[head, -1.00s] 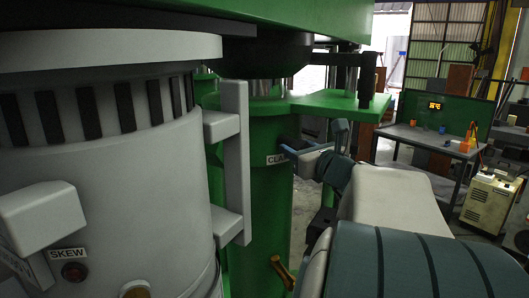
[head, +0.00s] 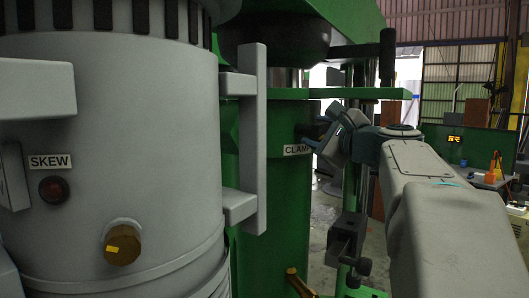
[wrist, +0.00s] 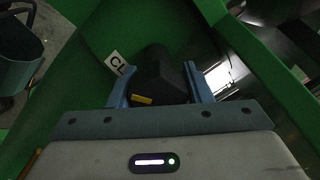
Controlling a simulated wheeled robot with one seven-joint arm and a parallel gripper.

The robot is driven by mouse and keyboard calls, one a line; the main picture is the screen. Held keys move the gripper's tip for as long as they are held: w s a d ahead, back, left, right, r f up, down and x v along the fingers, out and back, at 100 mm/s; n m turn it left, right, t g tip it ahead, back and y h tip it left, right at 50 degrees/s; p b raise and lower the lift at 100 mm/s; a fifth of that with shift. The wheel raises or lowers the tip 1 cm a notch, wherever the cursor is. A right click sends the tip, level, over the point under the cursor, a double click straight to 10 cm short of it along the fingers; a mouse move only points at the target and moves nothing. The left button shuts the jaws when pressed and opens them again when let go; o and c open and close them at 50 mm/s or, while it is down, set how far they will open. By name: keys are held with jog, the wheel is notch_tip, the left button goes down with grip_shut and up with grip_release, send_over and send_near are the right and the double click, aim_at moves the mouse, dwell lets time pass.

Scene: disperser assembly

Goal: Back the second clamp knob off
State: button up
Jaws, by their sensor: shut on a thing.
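The clamp knob (wrist: 160,76) is a dark block-like grip with a yellow mark, on the green column (head: 273,190). A white label beginning "CL" (wrist: 117,64) sits beside it in the wrist view and reads as a clamp label (head: 297,150) in the head view. My gripper (wrist: 157,72) has its two blue fingers on either side of the knob, shut on it. In the head view my gripper (head: 326,132) reaches the column from the right, just beside the label. The knob is mostly hidden by the fingers there.
A brass lever (head: 298,284) is low on the column. A green plate (head: 350,93) juts out above my gripper.

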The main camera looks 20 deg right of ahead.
jog(key=n+b, duration=0.4)
jog(key=f+n+b, duration=0.1)
jog(key=n+b, duration=0.1)
jog(key=shift+y, duration=0.3)
jog(key=n+b, duration=0.3)
jog(key=n, duration=0.2)
jog(key=shift+w+r+b, duration=0.1)
jog(key=shift+r+b, duration=0.1)
jog(key=shift+b, duration=0.2)
jog(key=shift+n, duration=0.4)
jog(key=o, duration=1)
jog(key=shift+r, duration=0.1)
jog(key=shift+c, duration=0.2)
jog(key=shift+r, duration=0.1)
jog(key=shift+a, duration=0.1)
